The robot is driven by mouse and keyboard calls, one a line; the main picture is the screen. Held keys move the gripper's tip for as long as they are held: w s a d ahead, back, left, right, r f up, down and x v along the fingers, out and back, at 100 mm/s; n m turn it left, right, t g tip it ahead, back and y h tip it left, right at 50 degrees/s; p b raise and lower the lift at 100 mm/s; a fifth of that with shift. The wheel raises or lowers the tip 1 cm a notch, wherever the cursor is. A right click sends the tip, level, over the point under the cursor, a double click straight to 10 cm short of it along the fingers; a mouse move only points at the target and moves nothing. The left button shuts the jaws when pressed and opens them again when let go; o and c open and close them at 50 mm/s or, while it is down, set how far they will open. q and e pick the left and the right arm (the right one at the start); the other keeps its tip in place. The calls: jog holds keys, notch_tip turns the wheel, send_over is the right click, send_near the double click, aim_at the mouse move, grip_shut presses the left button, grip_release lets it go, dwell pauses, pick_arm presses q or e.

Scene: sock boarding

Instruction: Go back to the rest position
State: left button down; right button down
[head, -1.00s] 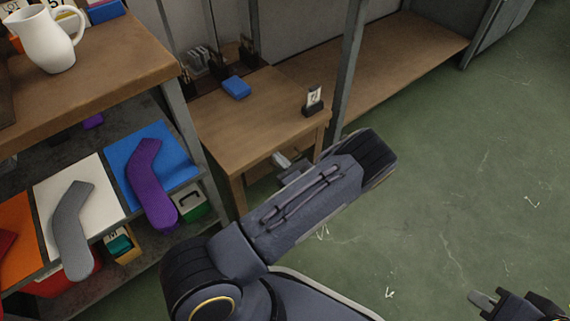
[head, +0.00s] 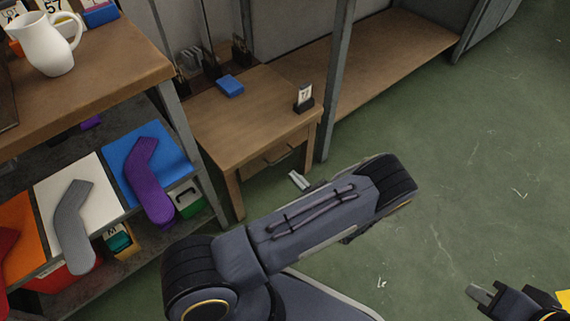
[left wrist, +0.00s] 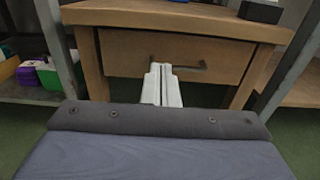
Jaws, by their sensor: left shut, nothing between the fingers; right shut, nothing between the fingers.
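My left gripper (head: 299,180) shows in the head view beyond my left arm's forearm, in front of the small wooden table (head: 250,112). In the left wrist view its pale fingers (left wrist: 161,85) are together and empty, in front of the table's drawer (left wrist: 225,61) and its dark handle. A gap from the drawer cannot be measured. My right gripper (head: 480,294) is at the lower right of the head view over the floor, shut with nothing visible in it. Most of my right arm is out of frame.
A shelf at left holds a grey sock shape (head: 72,225) on a white board and a purple one (head: 148,185) on a blue board. A white jug (head: 48,45) stands above. A blue box (head: 230,86) and small sign (head: 304,98) are on the table. Green floor (head: 470,180) is open at right.

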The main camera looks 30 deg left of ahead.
pick_arm(q)
jog(key=shift+v, duration=1.15)
jog(key=s+a+r+n+g+h, duration=0.3)
jog(key=s+r+n+g+h, duration=0.2)
jog(key=r+n, duration=0.2)
jog(key=s+a+r+n+g+h, duration=0.3)
jog(key=s+r+n+g+h, duration=0.2)
jog(key=r+n, duration=0.15)
jog(key=s+d+r+n+t+h, duration=0.2)
jog(key=s+r+n+t+h, duration=0.25)
jog(key=r, duration=0.25)
jog(key=s+d+r+n+t+h, duration=0.3)
jog(key=s+r+n+t+h, duration=0.1)
jog(key=s+r+n+h, duration=0.25)
notch_tip(320, 180, up, 37)
jog(key=p, duration=3.6)
jog(key=shift+y, duration=0.3)
jog(key=shift+f+m, duration=0.1)
jog(key=shift+m, duration=0.15)
